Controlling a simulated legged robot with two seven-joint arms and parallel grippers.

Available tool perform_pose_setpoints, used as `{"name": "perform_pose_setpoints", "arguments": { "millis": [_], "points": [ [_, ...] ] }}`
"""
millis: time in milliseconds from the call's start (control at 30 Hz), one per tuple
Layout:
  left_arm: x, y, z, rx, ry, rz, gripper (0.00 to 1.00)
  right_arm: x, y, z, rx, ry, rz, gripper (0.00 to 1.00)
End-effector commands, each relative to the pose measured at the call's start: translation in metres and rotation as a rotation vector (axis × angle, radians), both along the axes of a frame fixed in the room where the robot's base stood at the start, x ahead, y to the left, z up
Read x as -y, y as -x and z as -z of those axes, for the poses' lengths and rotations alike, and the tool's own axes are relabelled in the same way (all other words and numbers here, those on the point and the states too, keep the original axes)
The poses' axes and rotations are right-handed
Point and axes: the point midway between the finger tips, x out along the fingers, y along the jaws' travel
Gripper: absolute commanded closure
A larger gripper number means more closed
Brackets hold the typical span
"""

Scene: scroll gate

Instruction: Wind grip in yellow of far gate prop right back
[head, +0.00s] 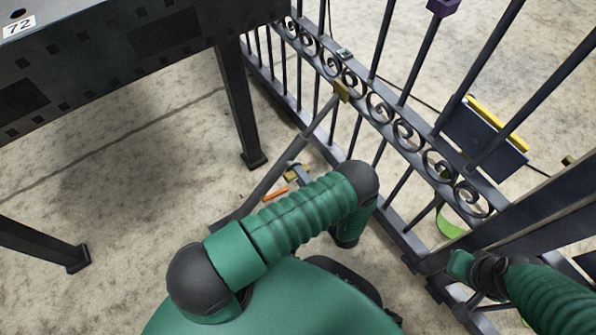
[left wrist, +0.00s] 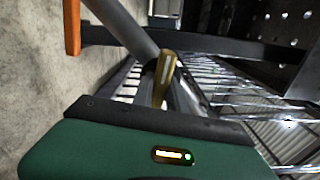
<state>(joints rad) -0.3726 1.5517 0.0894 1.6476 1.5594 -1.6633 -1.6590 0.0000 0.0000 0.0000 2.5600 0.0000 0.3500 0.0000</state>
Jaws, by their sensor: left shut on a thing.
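The grey gate prop (head: 270,184) slants from the floor up to the scroll gate (head: 378,108), meeting it at a brass-yellow bracket (head: 342,92). Low beside the prop is a small brass-yellow grip (head: 290,176), with an orange bar (head: 274,195) near it. My left gripper (head: 302,177) is at this grip, mostly hidden behind my green arm. In the left wrist view the yellow grip (left wrist: 165,80) stands just past the green hand, and my left gripper is shut on it. The fingers are hard to make out.
A dark table (head: 130,55) labelled 72 stands at upper left, one leg (head: 238,105) close to the gate. A dark panel with a yellow edge (head: 484,138) and a green round thing (head: 452,222) are at the right. Concrete floor (head: 130,190) is open under the table.

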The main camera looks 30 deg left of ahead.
Motion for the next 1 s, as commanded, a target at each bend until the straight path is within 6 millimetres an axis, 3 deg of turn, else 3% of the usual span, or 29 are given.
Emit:
{"name": "perform_pose_setpoints", "arguments": {
  "millis": [567, 600, 733, 1000],
  "points": [
    [0.0042, -0.0015, 0.0042, -0.032, 0.002, 0.01, 1.0, 0.0, 0.0, -0.0004, 0.0, 0.0, 0.0, 1.0],
    [0.0042, -0.0014, 0.0043, -0.032, 0.002, 0.01, 0.77, 0.0, 0.0, -0.0004, 0.0, 0.0, 0.0, 1.0],
    [0.003, -0.0009, 0.0031, -0.031, -0.002, 0.008, 0.6, 0.0, 0.0, -0.0005, 0.0, 0.0, 0.0, 1.0],
    [0.0012, -0.0002, 0.0013, -0.029, -0.007, 0.003, 0.6, 0.0, 0.0, -0.001, 0.0, 0.0, 0.0, 1.0]
  ]
}}
